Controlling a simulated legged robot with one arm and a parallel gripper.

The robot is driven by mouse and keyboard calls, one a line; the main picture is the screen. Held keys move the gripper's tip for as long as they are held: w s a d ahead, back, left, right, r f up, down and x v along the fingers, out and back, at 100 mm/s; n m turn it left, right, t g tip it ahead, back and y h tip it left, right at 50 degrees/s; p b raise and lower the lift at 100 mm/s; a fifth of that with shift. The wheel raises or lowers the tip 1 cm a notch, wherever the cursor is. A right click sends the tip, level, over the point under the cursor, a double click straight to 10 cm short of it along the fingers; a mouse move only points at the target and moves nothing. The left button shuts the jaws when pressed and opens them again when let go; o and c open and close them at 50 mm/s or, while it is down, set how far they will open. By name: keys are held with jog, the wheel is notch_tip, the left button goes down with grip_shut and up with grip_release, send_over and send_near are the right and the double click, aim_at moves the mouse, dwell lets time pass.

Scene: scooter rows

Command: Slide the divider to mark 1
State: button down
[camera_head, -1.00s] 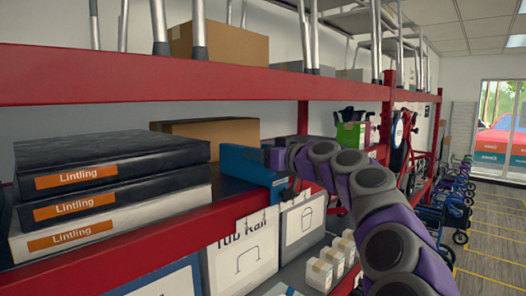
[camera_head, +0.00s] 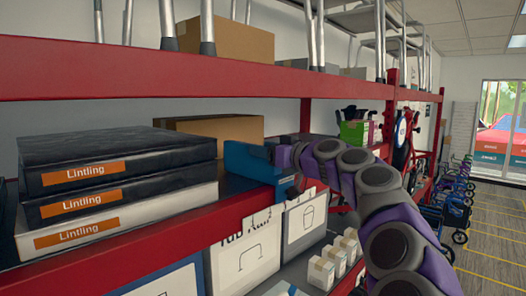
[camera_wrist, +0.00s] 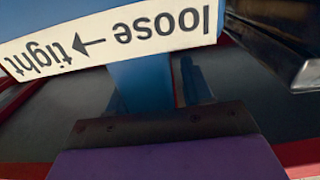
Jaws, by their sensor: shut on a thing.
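The blue divider (camera_head: 248,162) stands on the middle red shelf, just right of the stacked Lintling boxes. My gripper (camera_head: 275,157) reaches it from the right, and my purple and grey arm hides part of it. In the wrist view, my gripper (camera_wrist: 150,100) is shut on the divider's blue stem (camera_wrist: 142,78). A white strip (camera_wrist: 115,40) above the stem reads "loose" and "tight" with an arrow between, upside down. I cannot make out mark 1 in either view.
Stacked Lintling boxes (camera_head: 110,190) stand close left of the divider. A cardboard box (camera_head: 212,135) is behind. The upper shelf beam (camera_head: 200,82) runs overhead. Tub boxes (camera_head: 245,258) stand below.

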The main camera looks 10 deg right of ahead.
aim_at(284, 177)
jog(key=c, duration=0.9)
grip_release()
jog(key=shift+f, duration=0.15)
jog(key=shift+o, duration=0.9)
jog(key=shift+s+d+r, duration=0.2)
jog(key=shift+s+d, duration=0.15)
jog(key=shift+s, duration=0.05)
jog(key=shift+w+d+f, duration=0.15)
jog(key=shift+w+d, duration=0.05)
jog(key=shift+d, duration=0.1)
jog(key=v, duration=0.2)
jog(key=b+v, duration=0.1)
jog(key=a+v, duration=0.1)
jog(key=v, duration=0.1)
jog(key=shift+s+d+b, duration=0.25)
jog(key=shift+s+b, duration=0.05)
jog(key=shift+s, duration=0.3)
jog(key=b+v, duration=0.1)
jog(key=v, duration=1)
jog(key=shift+d+b, duration=0.4)
jog(key=shift+d, duration=0.1)
jog(key=shift+d, duration=0.1)
